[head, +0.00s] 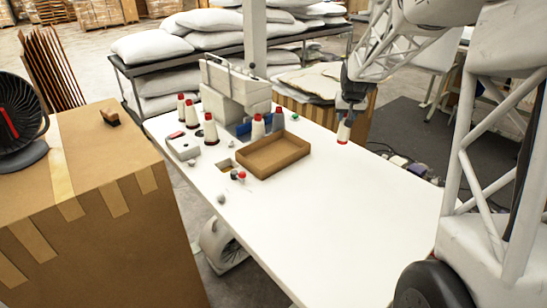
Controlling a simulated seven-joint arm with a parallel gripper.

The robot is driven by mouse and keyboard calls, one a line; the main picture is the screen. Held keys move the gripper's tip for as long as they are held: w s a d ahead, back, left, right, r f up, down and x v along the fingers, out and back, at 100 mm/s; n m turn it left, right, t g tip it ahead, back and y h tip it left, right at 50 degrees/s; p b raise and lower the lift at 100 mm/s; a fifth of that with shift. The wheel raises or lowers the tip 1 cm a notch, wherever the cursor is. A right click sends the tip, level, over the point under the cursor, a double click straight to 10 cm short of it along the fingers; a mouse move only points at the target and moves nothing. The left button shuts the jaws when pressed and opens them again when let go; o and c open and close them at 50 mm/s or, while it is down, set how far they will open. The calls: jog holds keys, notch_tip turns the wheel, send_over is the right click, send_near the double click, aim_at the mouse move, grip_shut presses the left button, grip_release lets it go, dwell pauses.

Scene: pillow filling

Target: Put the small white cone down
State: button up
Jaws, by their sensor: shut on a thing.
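My gripper (347,112) is shut on a small white cone (344,131) with red on it, at the back right of the white table (330,220). The cone hangs below the dark fingers, and I cannot tell whether it touches the table. Several similar white and red cones stand upright around the sewing machine (228,95). One (210,129) is at the front, another (258,128) is near the tray, and one (279,119) is behind the tray.
A shallow brown tray (272,155) lies on the table. A white box (183,148) and small spools (238,176) are to its left. The front and right of the table are clear. A cardboard box (90,200) with a fan (18,125) stands at left; pillows (150,47) fill a rack behind.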

jog(key=s+a+n+y, duration=0.1)
jog(key=s+a+n, duration=0.3)
jog(key=s+a, duration=1.4)
jog(key=shift+s+a+f+y, duration=0.15)
jog(key=shift+s+a+y, duration=0.2)
jog(key=shift+a, duration=0.65)
jog(key=shift+w, duration=0.2)
jog(key=w+a, duration=0.2)
jog(key=w, duration=0.5)
jog(key=w+a+f, duration=0.1)
jog(key=w+a, duration=0.1)
jog(key=w, duration=0.6)
jog(key=shift+a+f, duration=0.25)
jog(key=shift+a, duration=0.1)
jog(key=shift+f, duration=0.1)
jog(key=shift+f, duration=1.7)
jog(key=shift+f, duration=0.1)
jog(key=o, duration=1.1)
